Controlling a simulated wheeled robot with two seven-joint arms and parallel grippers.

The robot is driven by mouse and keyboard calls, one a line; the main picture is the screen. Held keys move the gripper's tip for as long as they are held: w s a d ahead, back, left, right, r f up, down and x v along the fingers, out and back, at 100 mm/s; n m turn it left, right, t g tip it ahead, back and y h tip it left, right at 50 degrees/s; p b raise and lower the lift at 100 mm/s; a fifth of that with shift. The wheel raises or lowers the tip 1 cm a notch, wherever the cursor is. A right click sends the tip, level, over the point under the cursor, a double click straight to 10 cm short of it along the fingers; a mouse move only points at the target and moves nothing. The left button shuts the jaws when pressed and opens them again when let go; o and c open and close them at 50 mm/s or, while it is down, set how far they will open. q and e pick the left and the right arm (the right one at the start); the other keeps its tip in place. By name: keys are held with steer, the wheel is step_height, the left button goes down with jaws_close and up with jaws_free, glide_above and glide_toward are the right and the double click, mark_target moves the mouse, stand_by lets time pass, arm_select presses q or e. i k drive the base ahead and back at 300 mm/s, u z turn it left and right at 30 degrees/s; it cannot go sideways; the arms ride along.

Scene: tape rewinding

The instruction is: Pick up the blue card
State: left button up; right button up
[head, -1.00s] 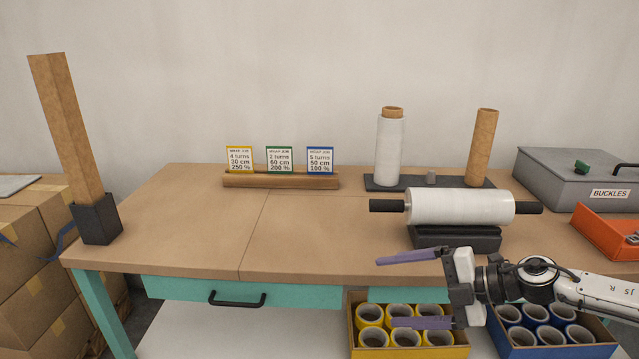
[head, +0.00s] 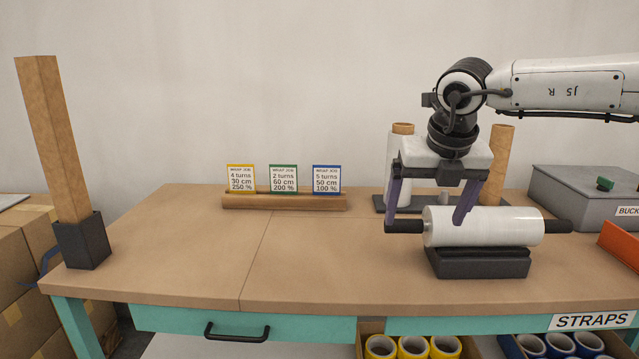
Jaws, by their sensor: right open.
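The blue card (head: 327,179) stands upright in a wooden holder (head: 284,202) at the back middle of the table. It is the rightmost of three cards and reads "5 turns, 50 cm, 100 %". A green-edged card (head: 283,178) and a yellow-edged card (head: 241,178) stand to its left. My right gripper (head: 427,219) is open and points down, to the right of the blue card, in front of the standing rolls and by the white film roll. It looks empty. My left gripper is not in view.
A white film roll (head: 490,226) lies on a black stand at the right. A white roll (head: 399,150) and brown tube (head: 500,160) stand behind. A grey box (head: 585,190) is far right, a brown post (head: 52,140) far left. The table's left and middle are clear.

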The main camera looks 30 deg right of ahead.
mark_target(326, 178)
steer(key=i, duration=1.35)
